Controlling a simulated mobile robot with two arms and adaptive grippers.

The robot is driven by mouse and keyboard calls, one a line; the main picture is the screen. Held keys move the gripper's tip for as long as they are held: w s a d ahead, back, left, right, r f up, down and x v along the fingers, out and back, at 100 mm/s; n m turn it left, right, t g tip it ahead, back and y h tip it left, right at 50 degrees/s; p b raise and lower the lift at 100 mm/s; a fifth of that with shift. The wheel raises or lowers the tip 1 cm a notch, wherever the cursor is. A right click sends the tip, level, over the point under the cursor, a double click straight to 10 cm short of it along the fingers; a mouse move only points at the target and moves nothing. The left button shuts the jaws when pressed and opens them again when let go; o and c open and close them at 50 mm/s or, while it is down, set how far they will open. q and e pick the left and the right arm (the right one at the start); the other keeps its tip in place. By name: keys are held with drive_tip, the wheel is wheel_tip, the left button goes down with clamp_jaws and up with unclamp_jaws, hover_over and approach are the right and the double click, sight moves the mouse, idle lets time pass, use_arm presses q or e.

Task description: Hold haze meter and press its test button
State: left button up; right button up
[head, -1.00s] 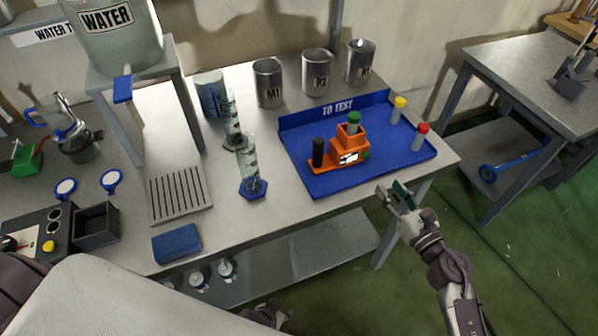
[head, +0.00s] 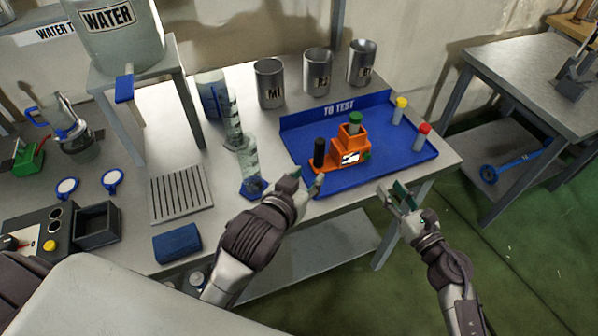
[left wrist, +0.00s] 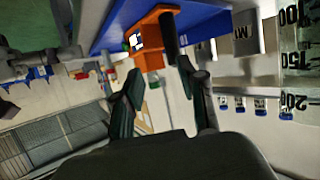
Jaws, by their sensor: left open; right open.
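The orange haze meter (head: 350,147) stands on the blue "TO TEST" tray (head: 405,165). It has a black upright handle (head: 319,152) on its left, a green-capped vial (head: 355,120) in its top and a small green button (head: 367,155) on its right side. My left gripper (head: 308,180) is open and empty at the tray's front left edge, just short of the black handle. In the left wrist view the handle (left wrist: 169,38) and the orange body (left wrist: 150,55) show beyond the open fingers (left wrist: 163,85). My right gripper (head: 392,195) is open and empty in front of the tray.
Graduated cylinders (head: 250,165) stand left of the tray, close to my left gripper. Red-capped (head: 421,138) and yellow-capped (head: 399,110) vials stand on the tray's right side. Metal cans (head: 270,83) stand behind. A blue box (head: 177,243) lies near the front edge.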

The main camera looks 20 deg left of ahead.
sight(318, 152)
use_arm(q)
drive_tip(key=shift+y, duration=0.3)
drive_tip(key=x, duration=0.4)
drive_tip(key=a+x, duration=0.1)
drive_tip(key=x, duration=0.4)
drive_tip(key=r+x, duration=0.1)
drive_tip(key=x, duration=0.3)
drive_tip(key=shift+w+a+f, duration=0.15)
drive_tip(key=shift+w+a, duration=0.05)
drive_tip(key=shift+w, duration=0.25)
clamp_jaws()
use_arm(e)
drive_tip(key=shift+s+d, duration=0.15)
drive_tip(key=shift+c, duration=1.1)
drive_tip(key=shift+n, duration=0.8)
drive_tip(key=v, duration=0.4)
drive_tip(key=shift+s+d, duration=0.15)
drive_tip(key=shift+s, duration=0.15)
clamp_jaws()
use_arm(q)
drive_tip(key=shift+s, duration=0.1)
